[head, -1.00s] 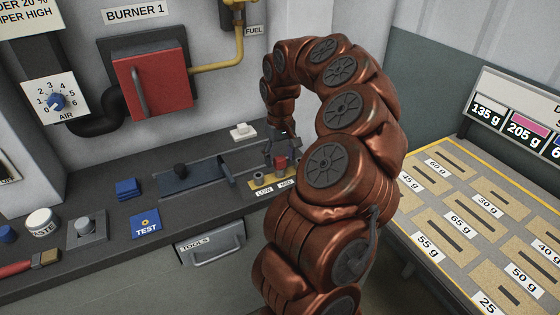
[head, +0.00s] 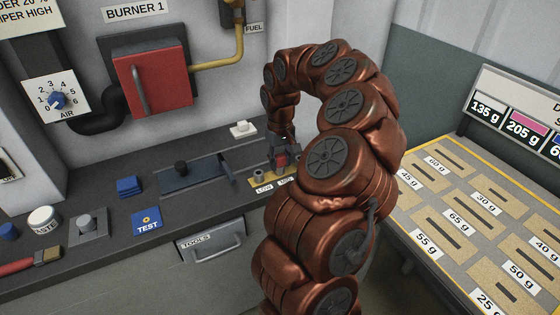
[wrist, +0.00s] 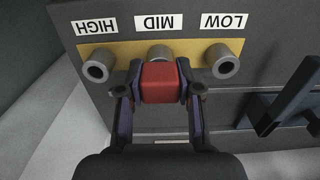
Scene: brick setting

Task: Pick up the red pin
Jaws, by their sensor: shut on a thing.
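The red pin (head: 281,160) is between the fingers of my gripper (head: 282,158), at the yellow strip (head: 253,182) on the dark bench. In the wrist view the red pin (wrist: 159,83) shows as a red block with my gripper's fingers (wrist: 159,92) closed on both its sides. It lies just in front of the grey MID socket (wrist: 160,52), whose lower part it hides. I cannot tell whether its lower end is in a socket. The HIGH socket (wrist: 97,68) and the LOW socket (wrist: 223,63) stand on either side and look empty.
Blue squares (head: 129,187) and the TEST card (head: 147,222) lie further left. The weight board (head: 470,220) is at right.

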